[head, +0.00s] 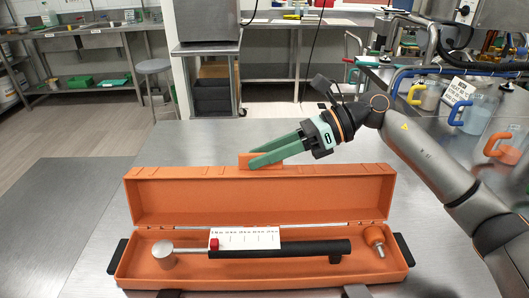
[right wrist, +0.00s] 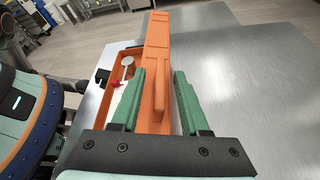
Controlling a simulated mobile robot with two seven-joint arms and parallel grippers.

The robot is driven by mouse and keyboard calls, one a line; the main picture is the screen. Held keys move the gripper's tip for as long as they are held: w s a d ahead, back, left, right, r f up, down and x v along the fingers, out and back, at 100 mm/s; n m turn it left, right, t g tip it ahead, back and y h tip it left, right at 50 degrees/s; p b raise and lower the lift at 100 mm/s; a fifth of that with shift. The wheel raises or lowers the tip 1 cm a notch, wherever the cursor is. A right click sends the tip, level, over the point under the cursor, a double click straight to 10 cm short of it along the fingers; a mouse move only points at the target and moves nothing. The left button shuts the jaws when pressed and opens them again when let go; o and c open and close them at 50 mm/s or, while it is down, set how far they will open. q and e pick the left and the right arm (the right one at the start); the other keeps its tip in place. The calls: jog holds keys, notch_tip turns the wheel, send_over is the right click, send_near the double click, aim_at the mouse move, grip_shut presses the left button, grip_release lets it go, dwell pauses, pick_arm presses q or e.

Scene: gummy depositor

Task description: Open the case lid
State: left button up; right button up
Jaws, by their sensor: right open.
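The orange case (head: 135,272) lies on the metal table with its lid (head: 300,197) standing up along the back edge, its inside facing me. An orange tab (head: 246,160) sticks up behind the lid's top edge. My right gripper (head: 251,159) reaches in from the right at that tab. In the right wrist view its green fingers (right wrist: 159,72) are apart, with the tab (right wrist: 159,92) between them; I cannot tell if they touch it. Inside the case lie a black bar tool (head: 290,249), a metal-headed piece (head: 163,255) and a white scale card (head: 245,238). My left gripper is out of view.
Bare table (head: 215,135) lies behind and left of the case. Jugs with blue, yellow and orange handles (head: 475,110) stand at the right, beyond my right arm. A small orange knob (head: 374,237) sits in the case's right end.

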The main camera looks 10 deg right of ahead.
grip_shut()
dwell(0.3)
dwell(1.1)
